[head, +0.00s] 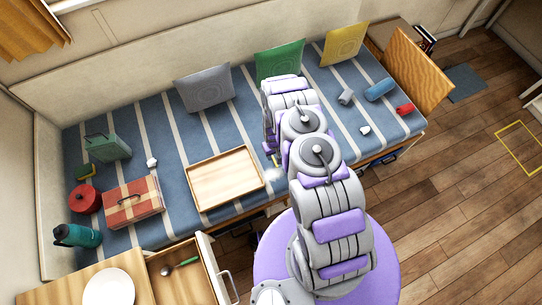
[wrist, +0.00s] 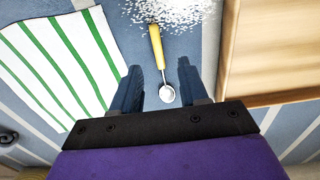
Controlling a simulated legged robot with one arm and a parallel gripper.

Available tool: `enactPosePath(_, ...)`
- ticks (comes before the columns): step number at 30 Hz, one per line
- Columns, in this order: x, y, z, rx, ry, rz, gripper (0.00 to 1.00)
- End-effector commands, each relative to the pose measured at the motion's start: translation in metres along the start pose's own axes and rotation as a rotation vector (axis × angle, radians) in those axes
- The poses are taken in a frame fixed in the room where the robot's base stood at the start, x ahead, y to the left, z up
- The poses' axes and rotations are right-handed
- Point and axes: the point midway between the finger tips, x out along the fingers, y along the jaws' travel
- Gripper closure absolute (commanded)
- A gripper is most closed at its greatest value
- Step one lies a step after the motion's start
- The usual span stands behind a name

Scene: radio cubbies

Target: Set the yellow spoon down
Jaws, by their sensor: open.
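The yellow spoon (wrist: 156,45) has a yellow handle and a silver bowl (wrist: 167,93). In the wrist view it appears to lie on the blue striped cushion, handle away from me, its bowl between and beyond my fingers. My gripper (wrist: 159,68) is open, with one dark blue finger on each side of the spoon and gaps to both. I cannot tell how high the fingers are above the cushion. In the head view my own arm hides my gripper and most of the spoon; a small yellow bit (head: 276,161) shows beside the arm.
A wooden tray (head: 190,183) is close to the right in the wrist view (wrist: 240,75). A green-striped cloth (wrist: 55,60) is on the left, and white speckled material (wrist: 180,12) is by the handle's end. An open drawer (head: 207,262) holds a green-handled utensil (head: 181,265).

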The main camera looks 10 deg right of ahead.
Motion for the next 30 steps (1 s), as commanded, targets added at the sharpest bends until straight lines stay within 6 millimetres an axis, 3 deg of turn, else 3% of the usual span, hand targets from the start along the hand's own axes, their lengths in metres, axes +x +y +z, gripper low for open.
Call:
enactPosePath(5, 0.01, -0.001, 0.002, 0.0, -0.002, 0.002, 0.56)
enactPosePath(15, 0.052, 0.0, 0.007, 0.0, -0.003, 0.004, 0.56)
enactPosePath(22, 0.053, 0.001, 0.006, 0.001, -0.002, 0.003, 0.56)
enactPosePath(30, 0.053, 0.0, 0.006, 0.0, -0.002, 0.004, 0.81)
